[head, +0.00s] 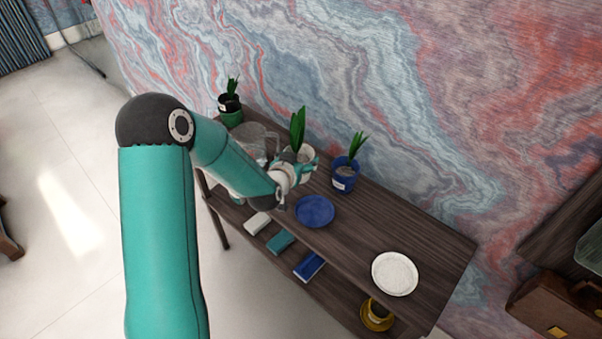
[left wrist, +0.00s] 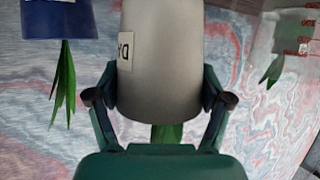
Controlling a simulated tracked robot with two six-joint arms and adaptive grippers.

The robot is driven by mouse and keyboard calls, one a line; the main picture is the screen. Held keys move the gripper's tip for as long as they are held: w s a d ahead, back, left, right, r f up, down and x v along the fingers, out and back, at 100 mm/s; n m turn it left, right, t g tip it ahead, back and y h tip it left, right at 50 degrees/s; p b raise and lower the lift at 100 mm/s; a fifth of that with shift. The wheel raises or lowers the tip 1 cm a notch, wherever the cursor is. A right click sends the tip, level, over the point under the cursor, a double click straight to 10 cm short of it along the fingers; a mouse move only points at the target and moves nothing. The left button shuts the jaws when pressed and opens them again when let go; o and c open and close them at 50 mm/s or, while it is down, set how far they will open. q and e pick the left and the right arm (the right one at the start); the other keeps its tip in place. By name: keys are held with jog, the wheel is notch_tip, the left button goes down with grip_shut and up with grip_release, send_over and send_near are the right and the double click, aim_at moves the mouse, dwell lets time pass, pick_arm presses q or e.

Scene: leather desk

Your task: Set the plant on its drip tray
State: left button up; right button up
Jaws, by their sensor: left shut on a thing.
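A white pot (head: 305,153) with a tall green-leaved plant (head: 298,128) is at the back of the shelf's top board. My left gripper (head: 299,170) is shut around this pot. In the left wrist view, the pot (left wrist: 160,55) looks pale grey, carries a label and sits between the two fingers (left wrist: 162,92). That view is upside down, with leaves below the pot. Whether the pot touches the board is hidden. A round white tray (head: 394,273) lies at the right end of the board. A round blue tray (head: 315,210) lies nearer the gripper. Both are empty. My right gripper is out of view.
A blue pot with a plant (head: 345,178) stands just right of the held pot. The board between the blue and white trays is clear.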

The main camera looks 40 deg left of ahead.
pick_arm(q)
notch_tip(320, 180, down, 5)
jog(key=shift+f+p, duration=0.15)
jog(key=shift+p, duration=0.15)
jog(key=shift+f, duration=0.15)
jog(key=shift+f, duration=0.1)
jog(key=o, duration=1.6)
